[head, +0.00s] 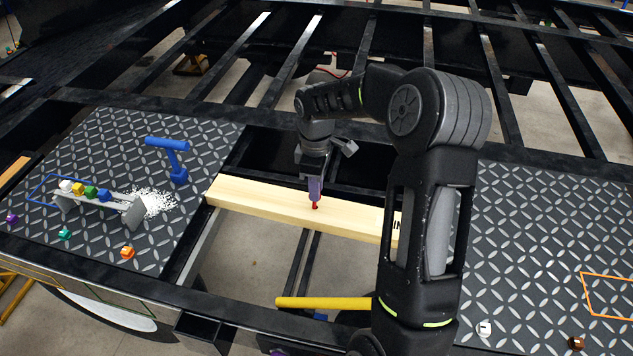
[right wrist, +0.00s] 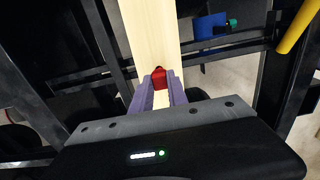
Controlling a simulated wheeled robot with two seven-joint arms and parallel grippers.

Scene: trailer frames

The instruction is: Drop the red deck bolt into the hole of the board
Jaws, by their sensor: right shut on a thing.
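The red deck bolt (head: 315,206) is held between the purple fingertips of my right gripper (head: 315,188). In the right wrist view the red bolt (right wrist: 158,77) shows between the two fingers (right wrist: 159,92). The gripper is over the pale wooden board (head: 260,199), which spans the gap between two plates of the trailer frame. The bolt's lower end is at or just above the board's top face; I cannot tell whether it touches. The hole is not visible. The board (right wrist: 150,30) also runs away from the fingers in the right wrist view. My left gripper is not in view.
A left tread plate (head: 110,150) bears a blue hammer-like tool (head: 171,158), a rack of coloured bolts (head: 90,195) and white bits. Loose coloured pieces lie near its front edge. A yellow bar (head: 325,303) crosses the open gap below the board. A right tread plate (head: 545,230) is mostly clear.

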